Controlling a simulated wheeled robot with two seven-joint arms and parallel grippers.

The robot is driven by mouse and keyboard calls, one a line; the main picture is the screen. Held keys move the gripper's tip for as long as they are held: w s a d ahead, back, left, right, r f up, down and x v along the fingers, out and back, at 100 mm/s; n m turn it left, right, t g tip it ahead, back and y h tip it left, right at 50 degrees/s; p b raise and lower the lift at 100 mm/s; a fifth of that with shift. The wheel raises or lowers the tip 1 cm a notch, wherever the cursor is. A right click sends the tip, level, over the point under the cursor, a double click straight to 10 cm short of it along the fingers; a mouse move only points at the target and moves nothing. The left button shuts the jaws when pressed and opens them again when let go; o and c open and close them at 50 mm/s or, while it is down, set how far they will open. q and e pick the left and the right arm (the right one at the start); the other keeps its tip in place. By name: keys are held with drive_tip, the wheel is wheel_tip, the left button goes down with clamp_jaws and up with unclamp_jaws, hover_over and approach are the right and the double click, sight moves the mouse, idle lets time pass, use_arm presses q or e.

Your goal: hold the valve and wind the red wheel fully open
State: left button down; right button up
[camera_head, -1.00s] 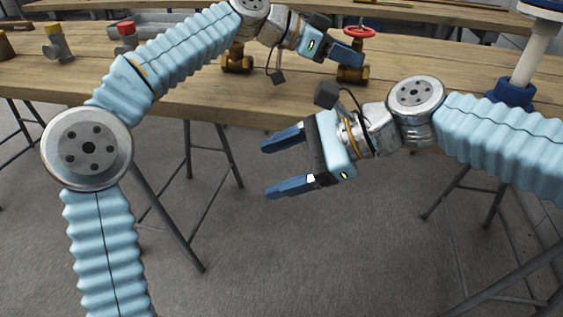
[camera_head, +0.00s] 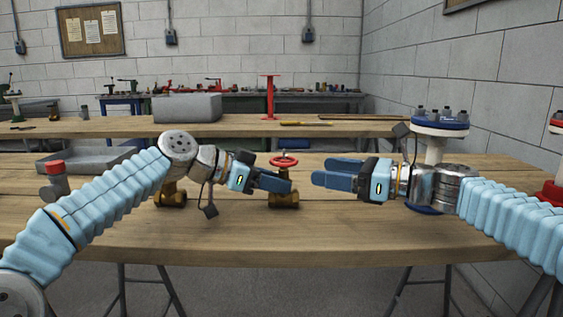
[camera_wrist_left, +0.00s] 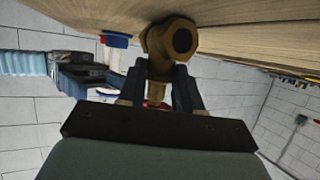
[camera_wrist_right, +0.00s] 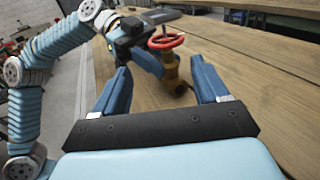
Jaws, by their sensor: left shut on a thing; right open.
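A brass valve (camera_head: 284,199) with a red wheel (camera_head: 284,161) on top stands upright on the wooden bench. My left gripper (camera_head: 286,183) is shut on the valve from the left, below the red wheel. The left wrist view shows its fingers on either side of the brass neck (camera_wrist_left: 158,75), with the wheel mostly hidden. My right gripper (camera_head: 318,172) is open and empty, just right of the valve and apart from it, at about wheel height. In the right wrist view the red wheel (camera_wrist_right: 166,41) and brass body (camera_wrist_right: 171,80) appear beyond the open fingers.
Another brass valve (camera_head: 170,196) stands left of the held one, partly behind my left arm. A grey fitting with a red cap (camera_head: 55,178) is further left. A blue and white flanged post (camera_head: 436,140) stands behind my right wrist. The bench front (camera_head: 330,235) is clear.

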sight(285, 160)
drive_tip(key=shift+t, duration=0.3)
drive_tip(key=x, duration=1.1)
drive_tip(key=shift+w+r, duration=0.1)
drive_tip(key=shift+w, duration=0.3)
drive_tip(key=shift+c, duration=0.3)
